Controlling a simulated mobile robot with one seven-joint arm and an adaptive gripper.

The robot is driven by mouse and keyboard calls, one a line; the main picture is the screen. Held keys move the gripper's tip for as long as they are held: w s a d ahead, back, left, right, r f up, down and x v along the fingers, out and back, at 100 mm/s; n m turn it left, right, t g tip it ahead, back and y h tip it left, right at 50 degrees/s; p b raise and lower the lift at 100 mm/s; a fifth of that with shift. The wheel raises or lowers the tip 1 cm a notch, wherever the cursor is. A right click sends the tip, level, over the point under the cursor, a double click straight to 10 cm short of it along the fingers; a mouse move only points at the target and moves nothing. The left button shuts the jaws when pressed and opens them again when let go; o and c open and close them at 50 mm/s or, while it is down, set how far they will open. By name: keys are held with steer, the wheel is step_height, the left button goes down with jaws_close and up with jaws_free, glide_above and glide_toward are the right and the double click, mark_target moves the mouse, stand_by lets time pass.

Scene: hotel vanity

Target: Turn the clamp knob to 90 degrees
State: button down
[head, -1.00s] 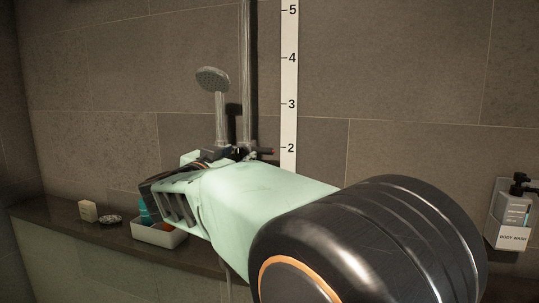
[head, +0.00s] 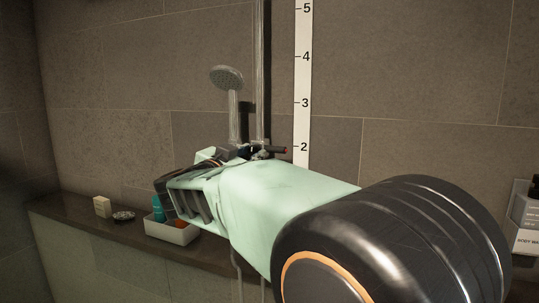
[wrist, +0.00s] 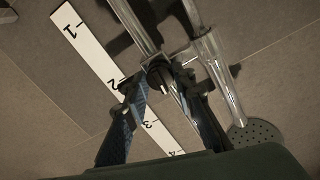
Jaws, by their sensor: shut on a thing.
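The clamp knob (wrist: 158,72) is a small dark round part on the slide clamp of the chrome shower rail (wrist: 136,28). In the wrist view it sits between the two dark fingertips of my gripper (wrist: 162,78). My gripper is shut on it, one finger on each side. In the head view the clamp (head: 262,151) shows on the rail, with a dark piece sticking out to the right. My gripper (head: 236,153) reaches it from the front, and my pale green wrist hides part of it. The knob's angle cannot be read clearly.
A hand shower (head: 228,78) stands up just left of the rail. A white numbered scale (head: 303,90) is on the wall to the right. A white tray (head: 180,235) with bottles and a small box (head: 102,207) lie on the ledge. A body wash dispenser (head: 525,225) hangs far right.

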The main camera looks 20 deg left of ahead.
steer(key=m+b, duration=0.1)
steer(key=m, duration=0.3)
steer(key=shift+f, duration=0.1)
steer(key=m+b, duration=0.2)
steer(key=m, duration=0.2)
steer(key=shift+m, duration=0.4)
steer(key=m+b, duration=0.2)
steer(key=m, duration=0.2)
steer(key=shift+b, duration=0.4)
steer(key=shift+m+b, duration=1)
steer(key=shift+m, duration=1)
steer(key=c, duration=1.6)
jaws_free()
